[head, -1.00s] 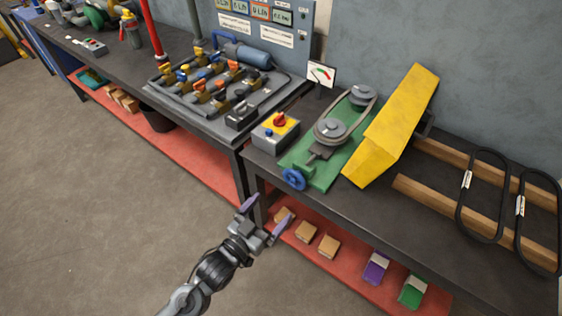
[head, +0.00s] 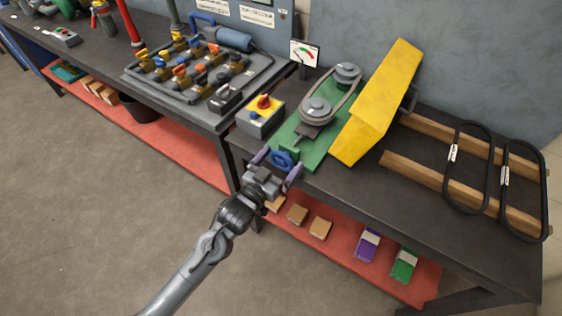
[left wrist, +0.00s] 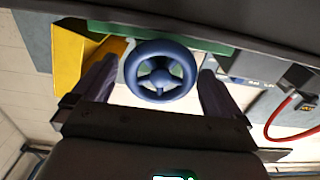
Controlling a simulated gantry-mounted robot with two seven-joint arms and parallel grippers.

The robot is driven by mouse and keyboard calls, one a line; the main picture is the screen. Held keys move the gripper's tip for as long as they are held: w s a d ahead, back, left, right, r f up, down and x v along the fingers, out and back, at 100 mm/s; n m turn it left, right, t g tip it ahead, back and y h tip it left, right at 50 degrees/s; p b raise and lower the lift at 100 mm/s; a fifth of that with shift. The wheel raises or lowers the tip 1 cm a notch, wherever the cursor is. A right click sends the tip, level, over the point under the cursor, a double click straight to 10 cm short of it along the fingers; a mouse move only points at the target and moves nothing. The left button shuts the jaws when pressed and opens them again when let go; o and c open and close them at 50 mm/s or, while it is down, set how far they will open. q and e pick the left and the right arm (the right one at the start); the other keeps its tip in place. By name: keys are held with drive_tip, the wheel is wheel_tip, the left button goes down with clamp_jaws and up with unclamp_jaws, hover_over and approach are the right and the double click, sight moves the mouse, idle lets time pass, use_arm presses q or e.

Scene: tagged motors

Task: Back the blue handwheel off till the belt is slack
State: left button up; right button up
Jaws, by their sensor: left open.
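The blue handwheel (head: 282,159) stands at the front edge of the green base plate (head: 310,148) on the bench. My left gripper (head: 277,166) is open, with its two purple fingers on either side of the handwheel. In the left wrist view the handwheel (left wrist: 160,70) shows face-on between the spread fingers (left wrist: 158,87), with a visible gap at each side. The black belt (head: 333,108) runs around two grey pulleys (head: 317,109) behind the handwheel. Its tension is hard to tell. My right gripper is not in view.
A yellow guard (head: 378,105) stands right of the pulleys. A switch box (head: 261,115) with a red knob is at their left. A gauge card (head: 304,54) stands behind. Two spare belts (head: 467,167) lie on wooden beams at right. The bench edge is close to my gripper.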

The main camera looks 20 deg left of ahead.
use_arm(q)
drive_tip(key=shift+w+d, duration=0.1)
drive_tip(key=shift+w, duration=0.25)
